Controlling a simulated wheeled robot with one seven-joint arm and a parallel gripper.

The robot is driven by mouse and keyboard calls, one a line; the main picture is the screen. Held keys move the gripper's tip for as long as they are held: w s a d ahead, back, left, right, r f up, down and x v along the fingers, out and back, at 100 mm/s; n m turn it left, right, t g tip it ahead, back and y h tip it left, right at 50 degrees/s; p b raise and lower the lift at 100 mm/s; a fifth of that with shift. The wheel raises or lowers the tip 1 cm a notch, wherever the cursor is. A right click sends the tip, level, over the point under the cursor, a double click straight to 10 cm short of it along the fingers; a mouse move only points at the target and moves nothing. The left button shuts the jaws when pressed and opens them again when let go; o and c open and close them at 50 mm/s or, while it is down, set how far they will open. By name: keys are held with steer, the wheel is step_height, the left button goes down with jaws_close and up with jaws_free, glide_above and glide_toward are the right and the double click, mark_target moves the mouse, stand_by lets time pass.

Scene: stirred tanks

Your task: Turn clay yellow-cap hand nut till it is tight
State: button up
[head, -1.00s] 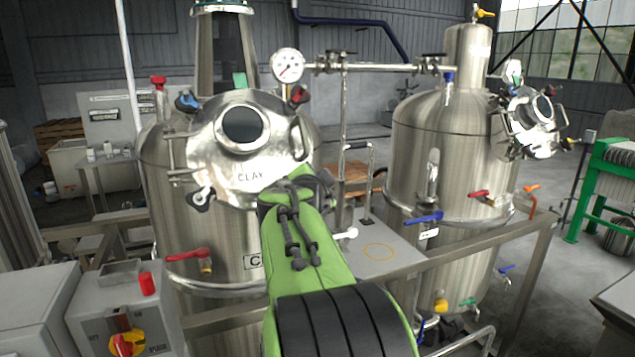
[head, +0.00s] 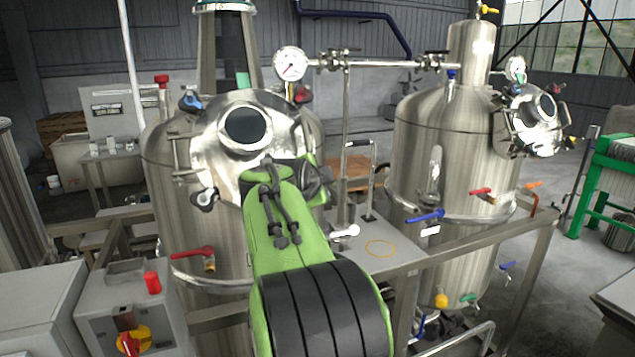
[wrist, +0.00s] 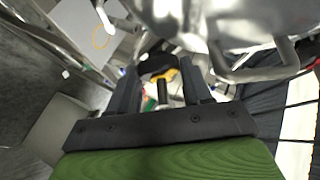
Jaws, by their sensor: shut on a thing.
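The clay tank (head: 165,225) stands left of centre in the head view, with its round shiny lid (head: 215,150) facing me. My gripper is at the lower right of this lid, largely hidden behind my green arm in the head view. In the wrist view my gripper (wrist: 163,64) is closed around the yellow-cap hand nut (wrist: 172,74), whose black part and a bit of yellow show between the fingers. The nut is hidden in the head view. How far it is screwed in cannot be seen.
A lid handle (wrist: 265,62) is close to my gripper. A pressure gauge (head: 291,64) and a steel railing (head: 480,245) are nearby.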

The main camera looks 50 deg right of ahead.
steer(key=o, duration=1)
steer(key=shift+o, duration=0.2)
steer(key=v, duration=1.5)
steer(key=shift+s+a, duration=0.15)
steer(key=shift+a, duration=0.2)
